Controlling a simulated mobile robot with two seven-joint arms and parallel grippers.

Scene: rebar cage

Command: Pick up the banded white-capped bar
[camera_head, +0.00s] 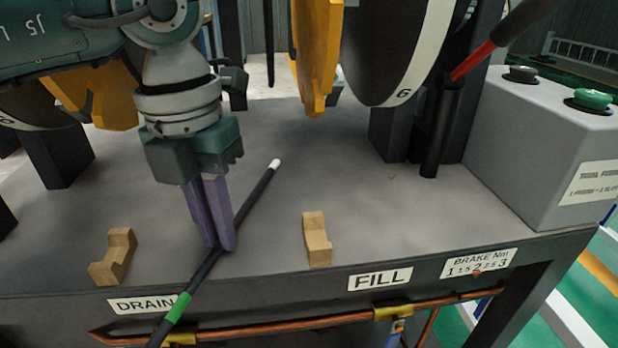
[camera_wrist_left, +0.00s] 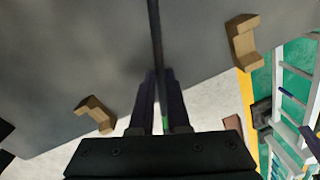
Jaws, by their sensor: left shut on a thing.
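The banded white-capped bar (camera_head: 256,193) is a thin dark rod with a white cap at its upper end and a green band near its lower end. In the head view it slants from the middle of the table down past the front edge. My left gripper (camera_head: 225,245), with purple fingers, is shut on the bar between cap and band. In the left wrist view the bar (camera_wrist_left: 155,40) runs between the two fingers (camera_wrist_left: 158,80), with a little green showing low between them. My right gripper is not in view.
Two wooden notched blocks, left (camera_head: 113,257) and right (camera_head: 317,239), stand on the grey table (camera_head: 370,220) either side of the gripper. A grey box with buttons (camera_head: 540,140) and a black holder with a red-marked handle (camera_head: 441,130) stand at right. A copper pipe (camera_head: 270,327) runs below the front edge.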

